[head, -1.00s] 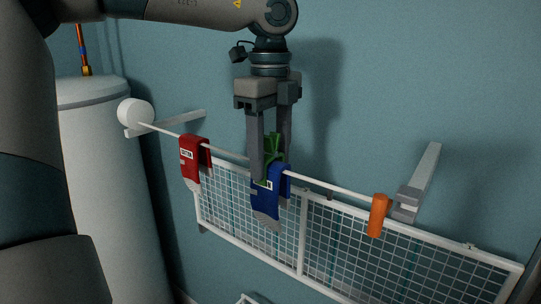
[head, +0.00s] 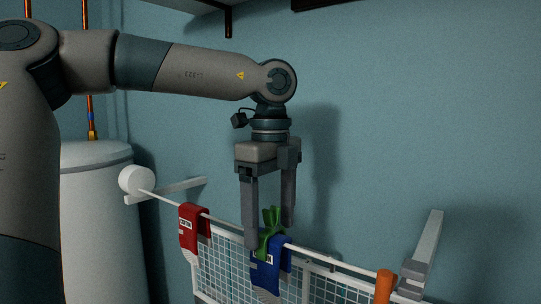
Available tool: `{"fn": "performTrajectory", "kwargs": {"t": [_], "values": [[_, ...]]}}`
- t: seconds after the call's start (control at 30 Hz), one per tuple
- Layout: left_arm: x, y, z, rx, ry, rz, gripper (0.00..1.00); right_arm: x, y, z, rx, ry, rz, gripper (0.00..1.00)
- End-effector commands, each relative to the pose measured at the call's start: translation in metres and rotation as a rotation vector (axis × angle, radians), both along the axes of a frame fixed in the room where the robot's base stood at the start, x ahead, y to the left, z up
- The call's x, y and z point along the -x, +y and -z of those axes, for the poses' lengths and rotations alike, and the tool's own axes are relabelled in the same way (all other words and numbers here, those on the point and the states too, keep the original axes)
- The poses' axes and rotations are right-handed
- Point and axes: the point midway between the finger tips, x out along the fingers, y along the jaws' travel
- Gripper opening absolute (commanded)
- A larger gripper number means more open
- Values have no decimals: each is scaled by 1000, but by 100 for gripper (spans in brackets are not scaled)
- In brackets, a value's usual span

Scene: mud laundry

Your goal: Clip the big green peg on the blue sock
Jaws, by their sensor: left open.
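The big green peg (head: 269,232) stands upright on the blue sock (head: 269,269), at the sock's top where it hangs over the white rail (head: 222,222). The peg's lower part overlaps the sock's upper edge. My left gripper (head: 270,236) points down with its fingers spread apart, one on each side of the peg's upper part. A gap shows between the fingers and the peg, so it is open and not holding it. My right gripper is not in view.
A red sock (head: 192,230) hangs on the rail to the left. A wire mesh panel (head: 222,270) hangs below the rail. A white tank (head: 98,205) stands at left.

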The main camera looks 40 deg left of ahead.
Motion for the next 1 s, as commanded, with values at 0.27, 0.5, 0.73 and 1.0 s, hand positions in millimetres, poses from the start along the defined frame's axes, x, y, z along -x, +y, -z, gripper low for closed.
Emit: {"fn": "performTrajectory", "kwargs": {"t": [0.27,0.5,0.73,1.0], "values": [[0,-1,-44,-2,-7,-1,73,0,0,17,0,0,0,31],[0,-1,-92,-2,-5,-2,73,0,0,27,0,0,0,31],[1,-1,-133,3,-2,2,73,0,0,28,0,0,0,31],[1,-1,-157,1,-1,2,73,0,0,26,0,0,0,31]]}}
